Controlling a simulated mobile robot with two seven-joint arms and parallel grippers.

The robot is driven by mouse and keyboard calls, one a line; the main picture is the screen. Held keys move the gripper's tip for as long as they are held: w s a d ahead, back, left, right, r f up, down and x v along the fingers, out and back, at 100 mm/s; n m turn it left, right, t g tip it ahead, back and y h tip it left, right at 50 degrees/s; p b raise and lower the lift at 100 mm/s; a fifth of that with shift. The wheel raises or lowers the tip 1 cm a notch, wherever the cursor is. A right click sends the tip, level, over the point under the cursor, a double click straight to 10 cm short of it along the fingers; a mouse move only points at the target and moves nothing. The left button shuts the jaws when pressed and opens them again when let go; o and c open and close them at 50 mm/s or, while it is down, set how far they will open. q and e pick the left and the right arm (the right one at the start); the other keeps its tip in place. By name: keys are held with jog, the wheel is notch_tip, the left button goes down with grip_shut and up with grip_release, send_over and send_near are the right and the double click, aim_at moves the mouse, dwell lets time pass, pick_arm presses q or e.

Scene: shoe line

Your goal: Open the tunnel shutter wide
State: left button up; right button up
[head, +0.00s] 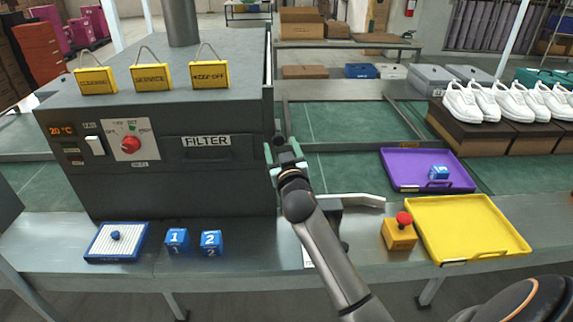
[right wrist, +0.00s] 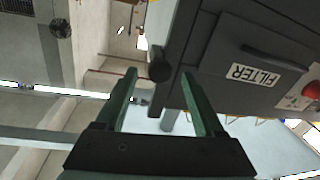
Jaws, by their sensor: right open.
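The tunnel (head: 160,130) is a large dark grey box on the left of the head view, with a FILTER panel on its front. Its right end shows a thin dark upright edge (head: 268,90), which looks like the shutter seen almost edge-on; how far open it is I cannot tell. My right gripper (head: 284,150) is beside that end, low down. In the right wrist view its two green fingers (right wrist: 158,76) are apart, with a dark round knob (right wrist: 160,72) on the tunnel's edge between or just beyond their tips. Contact is not clear. My left gripper is not in view.
A red dial (head: 130,144) and a white switch (head: 95,145) are on the tunnel front. Blue cubes (head: 177,240), a yellow box with a red button (head: 400,232), a yellow tray (head: 470,254) and a purple tray (head: 400,157) lie along the line. White shoes (head: 480,103) stand at right.

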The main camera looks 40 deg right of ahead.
jog(key=v, duration=0.9)
jog(key=shift+b, duration=0.45)
jog(key=s+a+f+n+g+y, duration=0.1)
jog(key=s+a+f+n+y, duration=0.2)
jog(key=f, duration=0.6)
jog(key=s+a+f+n+g+y, duration=0.1)
jog(key=s+a+f+g+y, duration=0.15)
jog(key=a+f, duration=0.45)
jog(key=s+a+f+g+y, duration=0.1)
jog(key=s+a+f+y, duration=0.1)
jog(key=s+f, duration=0.6)
jog(key=s+a+f+n+g+y, duration=0.1)
jog(key=s+a+f, duration=0.3)
jog(key=s+f, duration=0.5)
jog(key=shift+s+a+f+g+y, duration=0.25)
jog(key=shift+s+g+y, duration=0.4)
jog(key=shift+s+g, duration=0.1)
